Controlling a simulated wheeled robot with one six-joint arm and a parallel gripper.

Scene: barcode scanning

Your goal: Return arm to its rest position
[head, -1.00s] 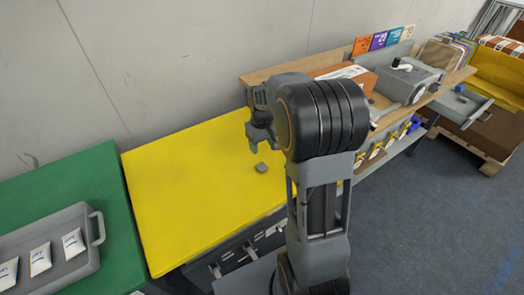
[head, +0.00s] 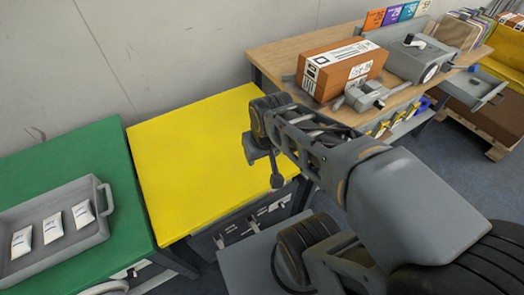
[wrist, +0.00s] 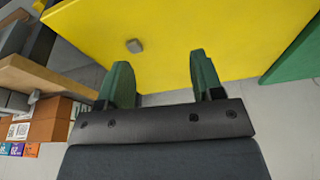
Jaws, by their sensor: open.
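My arm reaches from the lower right of the head view toward the yellow table (head: 190,165), with its wrist over the table's right edge. In the wrist view my gripper (wrist: 163,78) is open, its two green fingers well apart with nothing between them. The fingers point toward the yellow tabletop (wrist: 240,35). A small grey block (wrist: 134,46) lies on that tabletop, apart from the fingers. My arm seems to hide this block in the head view.
A green table (head: 75,165) holds a grey tray (head: 99,235) with white packets. A wooden bench (head: 290,55) carries a brown carton (head: 345,68), a grey device (head: 366,96) and a grey box (head: 418,62). A yellow bin stands at the far right.

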